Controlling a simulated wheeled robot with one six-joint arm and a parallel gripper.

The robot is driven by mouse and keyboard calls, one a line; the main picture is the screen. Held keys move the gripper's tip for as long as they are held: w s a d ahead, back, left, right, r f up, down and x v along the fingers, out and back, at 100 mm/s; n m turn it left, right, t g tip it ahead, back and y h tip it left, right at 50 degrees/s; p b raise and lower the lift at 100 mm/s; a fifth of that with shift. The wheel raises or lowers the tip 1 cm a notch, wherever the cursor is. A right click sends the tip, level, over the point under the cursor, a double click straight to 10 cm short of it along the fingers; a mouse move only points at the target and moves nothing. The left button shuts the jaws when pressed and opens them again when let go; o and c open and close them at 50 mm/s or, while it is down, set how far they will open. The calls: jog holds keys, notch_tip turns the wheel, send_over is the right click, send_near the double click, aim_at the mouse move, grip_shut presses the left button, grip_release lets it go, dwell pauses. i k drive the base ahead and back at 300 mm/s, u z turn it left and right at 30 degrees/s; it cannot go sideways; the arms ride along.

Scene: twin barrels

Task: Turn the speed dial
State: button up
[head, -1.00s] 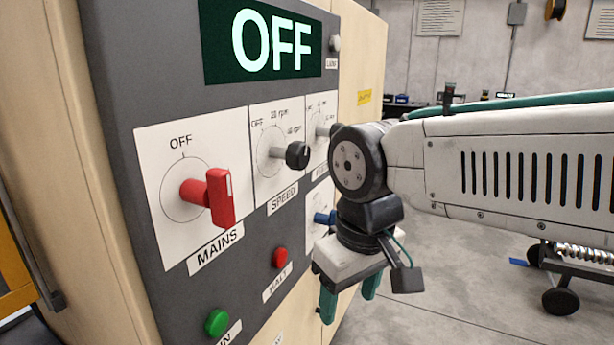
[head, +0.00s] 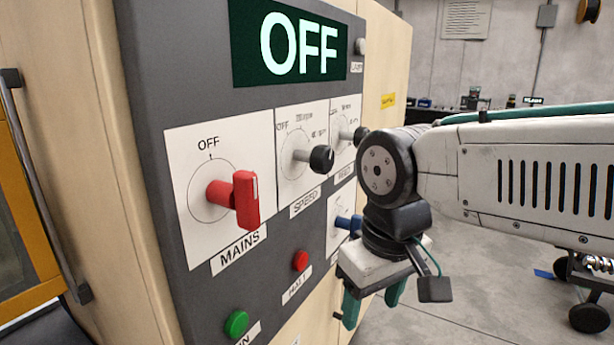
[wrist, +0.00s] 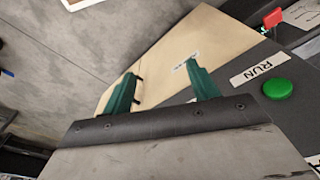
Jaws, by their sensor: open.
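The speed dial (head: 320,158) is a black knob on a grey shaft, on a white plate labelled SPEED, with OFF and rpm marks around it. It sits right of the red MAINS handle (head: 245,200). My gripper (head: 372,305) hangs below and to the right of the dial, pointing down, clear of the panel. Its green fingers are apart and empty. The dial is not in the wrist view. Which mark the dial points to is too small to tell.
The display (head: 290,42) reads OFF. A second black knob (head: 360,136) and a blue knob (head: 348,224) are close to the dial. Below are a red HALT button (head: 300,261) and a green button (head: 237,324), labelled RUN in the wrist view. Floor right of the cabinet is open.

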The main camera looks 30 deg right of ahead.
aim_at(321, 159)
jog(key=z, duration=2.25)
jog(key=k, duration=1)
jog(key=u, duration=1.95)
